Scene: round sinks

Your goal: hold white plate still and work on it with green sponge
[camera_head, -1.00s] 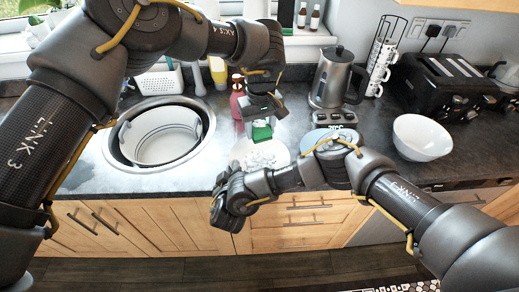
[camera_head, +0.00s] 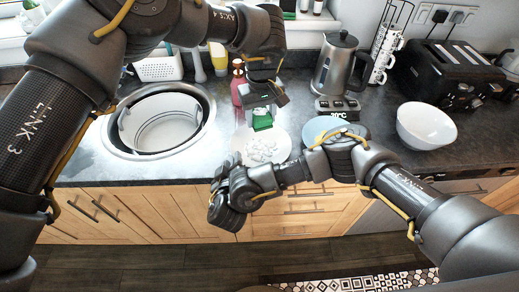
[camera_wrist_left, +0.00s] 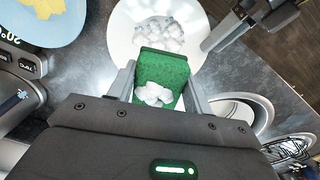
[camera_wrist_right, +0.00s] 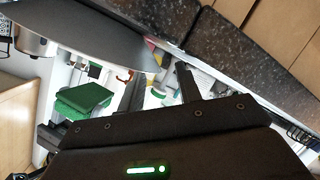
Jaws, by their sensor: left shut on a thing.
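The white plate (camera_head: 283,146) lies near the counter's front edge with white foam-like lumps on it. It also shows in the left wrist view (camera_wrist_left: 125,30). My left gripper (camera_wrist_left: 160,75) is shut on the green sponge (camera_wrist_left: 165,66) and holds it over the plate's far part, with white lumps against the sponge. Whether the sponge touches the plate is unclear. My right gripper (camera_wrist_right: 158,78) is at the plate's near left rim in the head view, fingers apart. In the right wrist view, a grey disc edge, probably the plate, reaches toward the fingertips; contact is unclear.
A round sink (camera_head: 158,118) is at left. A red bottle (camera_head: 238,85) stands behind the plate. A blue plate (camera_head: 318,127) lies partly under my right arm, near the kettle (camera_head: 338,65). A white bowl (camera_head: 425,126) and black toaster (camera_head: 455,75) are at right.

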